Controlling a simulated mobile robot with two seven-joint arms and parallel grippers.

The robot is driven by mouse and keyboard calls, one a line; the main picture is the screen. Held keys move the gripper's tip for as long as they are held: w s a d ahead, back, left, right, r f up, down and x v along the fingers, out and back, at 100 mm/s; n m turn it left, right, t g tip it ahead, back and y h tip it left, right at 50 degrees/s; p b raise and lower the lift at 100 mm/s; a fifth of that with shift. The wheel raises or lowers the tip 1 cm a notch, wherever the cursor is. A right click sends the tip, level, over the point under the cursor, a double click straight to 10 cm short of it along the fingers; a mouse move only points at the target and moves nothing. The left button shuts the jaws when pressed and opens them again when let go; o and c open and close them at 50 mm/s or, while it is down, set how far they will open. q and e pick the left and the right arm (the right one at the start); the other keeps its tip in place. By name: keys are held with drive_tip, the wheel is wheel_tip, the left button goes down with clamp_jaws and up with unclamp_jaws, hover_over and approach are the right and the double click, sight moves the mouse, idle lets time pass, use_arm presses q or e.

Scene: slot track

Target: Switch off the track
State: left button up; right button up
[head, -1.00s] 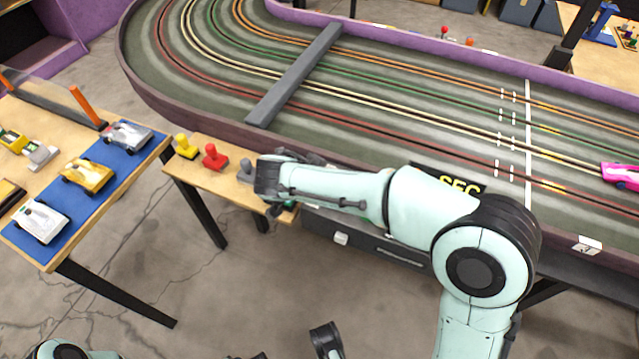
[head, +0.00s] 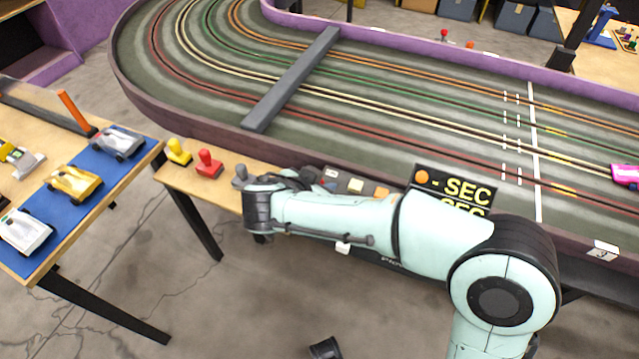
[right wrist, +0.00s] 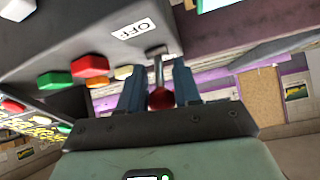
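A lever switch with a metal stem and a red ball knob (right wrist: 160,98) sticks out from a dark control box (right wrist: 85,35) in the right wrist view. A white OFF label (right wrist: 133,29) is on the box beside the stem. My right gripper (right wrist: 160,88) is open, with one finger on each side of the lever and visible gaps between the fingers and the knob. In the head view my right wrist covers the lever and most of the gripper. The box's upper side (head: 322,172) shows just behind my forearm. My left gripper cannot be made out.
The slot track (head: 400,120) lies behind the box, with a pink car (head: 626,175) at right. A small wooden table with yellow, red and grey controllers (head: 207,163) stands left of my wrist. Several toy cars sit on a blue mat (head: 100,178). Coloured buttons (right wrist: 90,66) cover the box.

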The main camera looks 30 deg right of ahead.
drive_tip(key=shift+o, duration=1)
use_arm(q)
drive_tip(key=w+d+r+t+p, duration=0.1)
drive_tip(key=w+r+p, duration=0.2)
drive_tip(key=r, duration=0.2)
drive_tip(key=shift+w+d+t, duration=0.15)
drive_tip(key=shift+w+t, duration=0.15)
use_arm(e)
drive_tip(key=v, duration=1.3)
drive_tip(key=shift+a, duration=0.15)
